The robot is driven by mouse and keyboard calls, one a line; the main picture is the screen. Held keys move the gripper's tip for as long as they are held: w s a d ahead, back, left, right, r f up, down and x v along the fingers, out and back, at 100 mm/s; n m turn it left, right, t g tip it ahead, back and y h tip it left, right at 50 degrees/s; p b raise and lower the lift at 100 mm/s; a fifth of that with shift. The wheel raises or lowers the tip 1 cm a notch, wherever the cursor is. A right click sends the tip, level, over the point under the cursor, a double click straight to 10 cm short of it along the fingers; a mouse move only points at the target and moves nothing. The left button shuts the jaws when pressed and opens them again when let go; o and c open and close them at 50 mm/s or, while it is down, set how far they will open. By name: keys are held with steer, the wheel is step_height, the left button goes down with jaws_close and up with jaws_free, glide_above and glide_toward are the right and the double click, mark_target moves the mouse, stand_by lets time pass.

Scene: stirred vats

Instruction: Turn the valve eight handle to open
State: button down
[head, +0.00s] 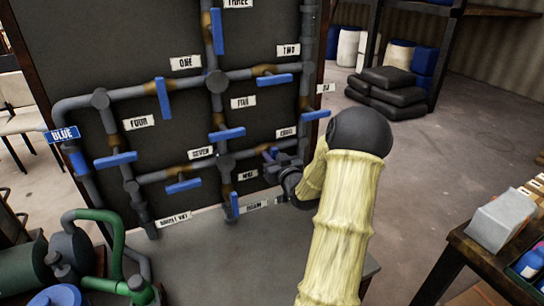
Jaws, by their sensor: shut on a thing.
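The valve eight label (285,132) is on the dark pipe board, at its lower right. Just below it my gripper (271,157) reaches in from the right and is shut on the valve eight handle (268,154). Only a small bluish piece of this handle shows at the jaws; the rest is hidden, so I cannot tell its angle. A brown valve body section lies on the pipe just left of the gripper.
Other blue handles are close by: valve nine (234,205) below left, valve five (227,134) above left, valve seven (183,186) further left, and one (316,115) above right. A bench (460,240) with boxes stands at the right. Open floor lies behind my arm.

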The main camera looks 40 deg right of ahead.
steer(key=shift+f+n+b, duration=0.1)
steer(key=shift+n+b, duration=0.3)
steer(key=shift+b, duration=0.2)
steer(key=n+b, duration=0.1)
steer(key=b, duration=0.1)
steer(key=n+b, duration=0.2)
steer(key=shift+a+f+b, duration=0.2)
steer(key=shift+b, duration=0.2)
steer(key=n+b, duration=0.2)
steer(key=b, duration=0.1)
steer(key=n+b, duration=0.2)
steer(key=b, duration=0.1)
steer(key=shift+w+a+f+n, duration=0.1)
steer(key=shift+a+f+n, duration=0.1)
steer(key=shift+n, duration=0.1)
steer(key=n+b, duration=0.8)
steer(key=b, duration=0.2)
steer(key=shift+a+b, duration=0.1)
steer(key=shift+b, duration=0.2)
steer(key=shift+n, duration=0.3)
